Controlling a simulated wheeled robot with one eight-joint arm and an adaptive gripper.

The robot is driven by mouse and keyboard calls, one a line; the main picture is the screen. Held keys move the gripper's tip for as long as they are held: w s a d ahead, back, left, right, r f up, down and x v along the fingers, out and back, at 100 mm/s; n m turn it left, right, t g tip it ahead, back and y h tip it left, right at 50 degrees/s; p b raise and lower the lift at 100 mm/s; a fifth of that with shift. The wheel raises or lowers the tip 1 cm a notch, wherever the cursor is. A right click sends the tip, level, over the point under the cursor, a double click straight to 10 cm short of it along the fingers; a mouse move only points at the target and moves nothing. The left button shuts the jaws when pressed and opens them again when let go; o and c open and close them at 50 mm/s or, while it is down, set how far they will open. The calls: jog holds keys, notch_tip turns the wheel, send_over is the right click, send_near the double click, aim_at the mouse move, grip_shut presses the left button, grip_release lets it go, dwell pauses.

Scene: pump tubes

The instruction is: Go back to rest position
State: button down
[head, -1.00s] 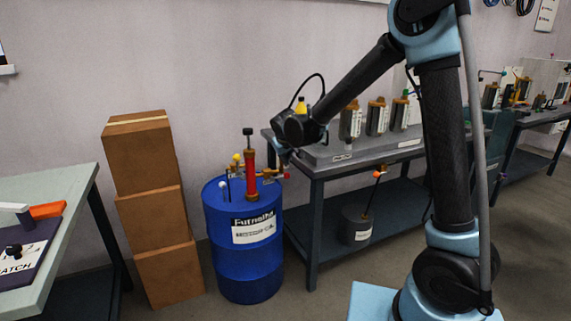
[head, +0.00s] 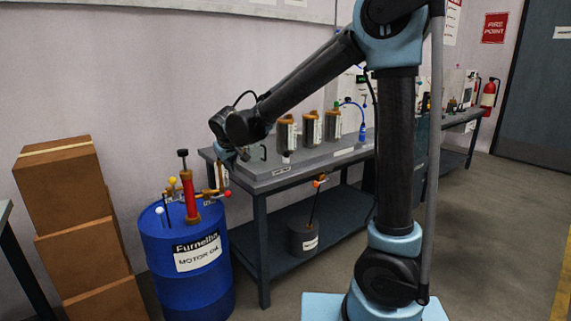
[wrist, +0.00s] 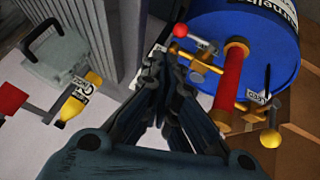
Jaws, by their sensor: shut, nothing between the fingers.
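My gripper (wrist: 160,62) is shut and empty in the wrist view, its dark fingers meeting at the tips. It points down beside the blue drum (wrist: 240,32). A red pump tube (wrist: 237,70) with yellow fittings stands on the drum, just right of the fingers and apart from them. In the head view my arm reaches left. Its gripper (head: 228,158) hangs small and dark by the bench's left end, right of the drum (head: 190,255) and its red pump (head: 190,195); its finger state is too small to tell there.
A grey bench (head: 270,182) with several labelled cylinders runs behind my arm. A grey bucket (head: 303,238) stands on its lower shelf. Stacked cardboard boxes (head: 70,230) are at left. Open floor (head: 490,220) lies at right.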

jog(key=s+d+m+g+h, duration=0.1)
jog(key=s+d+m, duration=0.15)
jog(key=d, duration=1.35)
jog(key=s+d+m+g+h, duration=0.1)
jog(key=s+d+m, duration=0.15)
jog(key=d, duration=1.35)
jog(key=s+d+f+m+g, duration=0.1)
jog(key=s+d+f+m, duration=0.1)
jog(key=s+d+f, duration=0.3)
jog(key=s+d+f+m+g, duration=0.1)
jog(key=s+d+f, duration=0.4)
jog(key=s+d, duration=0.6)
jog(key=s+m, duration=0.1)
jog(key=s, duration=0.4)
jog(key=shift+d+g, duration=0.4)
jog(key=shift+w+f, duration=0.1)
jog(key=shift+w+f, duration=0.2)
jog(key=shift+w, duration=0.25)
